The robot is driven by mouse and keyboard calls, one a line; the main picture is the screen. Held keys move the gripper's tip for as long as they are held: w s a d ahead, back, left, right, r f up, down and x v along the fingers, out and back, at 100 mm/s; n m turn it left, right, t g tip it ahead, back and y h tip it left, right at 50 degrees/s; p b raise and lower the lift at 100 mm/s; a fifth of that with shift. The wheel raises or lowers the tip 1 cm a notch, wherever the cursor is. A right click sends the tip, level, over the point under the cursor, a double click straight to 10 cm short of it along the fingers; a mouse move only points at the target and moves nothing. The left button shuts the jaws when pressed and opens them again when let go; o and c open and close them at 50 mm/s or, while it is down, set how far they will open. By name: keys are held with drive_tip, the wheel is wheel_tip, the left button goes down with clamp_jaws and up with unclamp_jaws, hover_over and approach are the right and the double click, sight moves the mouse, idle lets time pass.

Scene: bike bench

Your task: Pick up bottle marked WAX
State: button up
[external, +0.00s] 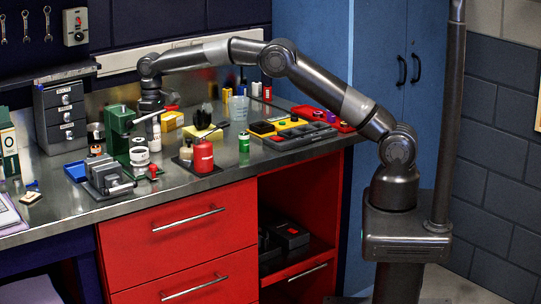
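No WAX lettering is readable at this size, so I cannot tell which bottle is the marked one. Bottles in the external view are a red one (203,156) near the bench's front, a small green one (244,143) to its right, and a slim white one (156,138) beside the green press-like tool (119,133). My gripper (149,112) hangs pointing down at the end of the arm, above or behind the slim white bottle in the picture. Its fingers are small and dark, and their gap cannot be made out. I see nothing clearly held.
A grey vise (106,178) and the green tool stand left of the bottles. A grey drawer unit (61,115) is at the back left. A clear cup (238,107), a yellow-and-black tray (280,127) and a dark sectioned tray (300,136) stand to the right. Bare metal shows along the front edge.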

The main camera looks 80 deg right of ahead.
drive_tip(key=c, duration=0.8)
